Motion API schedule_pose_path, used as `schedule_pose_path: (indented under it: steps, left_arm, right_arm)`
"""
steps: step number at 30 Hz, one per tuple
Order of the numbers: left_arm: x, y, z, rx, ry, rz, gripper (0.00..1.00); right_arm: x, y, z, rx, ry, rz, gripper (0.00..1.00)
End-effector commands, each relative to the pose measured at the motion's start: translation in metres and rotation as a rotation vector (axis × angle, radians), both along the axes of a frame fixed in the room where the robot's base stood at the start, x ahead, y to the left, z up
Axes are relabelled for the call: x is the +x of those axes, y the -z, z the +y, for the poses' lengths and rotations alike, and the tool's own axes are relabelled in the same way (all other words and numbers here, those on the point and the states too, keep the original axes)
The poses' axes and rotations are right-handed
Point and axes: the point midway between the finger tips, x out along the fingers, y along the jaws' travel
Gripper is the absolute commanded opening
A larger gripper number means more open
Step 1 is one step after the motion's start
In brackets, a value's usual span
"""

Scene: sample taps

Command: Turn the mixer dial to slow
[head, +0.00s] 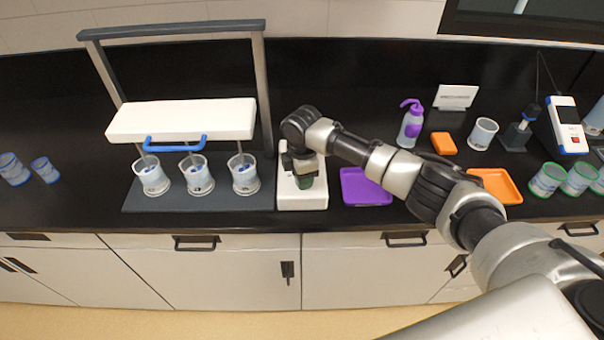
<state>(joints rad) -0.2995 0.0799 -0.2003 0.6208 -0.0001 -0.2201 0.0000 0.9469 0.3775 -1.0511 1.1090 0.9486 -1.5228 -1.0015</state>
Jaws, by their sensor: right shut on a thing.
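The mixer is a stand with a white head (180,119) and a blue handle (175,142), its stirring rods reaching into three clear cups. Just right of it is a low white control box (302,202). My right gripper (304,181) points down over the middle of this box. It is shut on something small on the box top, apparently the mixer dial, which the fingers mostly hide. A dark green patch shows at the fingertips. I cannot read the dial's setting or any marks. My left gripper is not in view.
A purple tray (361,191) lies right of the box, partly under my right arm. An orange tray (496,185), a purple wash bottle (411,124) and a white cup (483,133) stand further right. Blue-rimmed cups (45,169) are at far left. The black counter's left part is mostly clear.

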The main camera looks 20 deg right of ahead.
Motion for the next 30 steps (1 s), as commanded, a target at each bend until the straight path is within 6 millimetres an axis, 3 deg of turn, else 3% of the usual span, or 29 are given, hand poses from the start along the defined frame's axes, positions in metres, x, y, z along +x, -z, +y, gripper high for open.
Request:
schedule_pose_path:
  steps: [6,7,11,22,30]
  left_arm:
    - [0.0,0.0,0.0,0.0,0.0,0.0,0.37]
    - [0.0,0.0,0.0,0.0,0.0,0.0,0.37]
    - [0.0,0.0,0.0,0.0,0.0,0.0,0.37]
    - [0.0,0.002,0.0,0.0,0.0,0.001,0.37]
    - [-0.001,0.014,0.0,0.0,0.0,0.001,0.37]
  right_arm:
    - [0.001,-0.001,-0.001,-0.002,0.001,-0.003,0.16]
    - [0.001,-0.001,-0.001,-0.002,0.001,-0.003,0.44]
    - [0.001,-0.001,-0.001,-0.002,0.0,-0.002,0.64]
    - [0.001,-0.006,0.0,0.001,-0.002,-0.003,0.65]
    - [0.001,-0.053,-0.001,0.0,-0.002,-0.006,0.65]
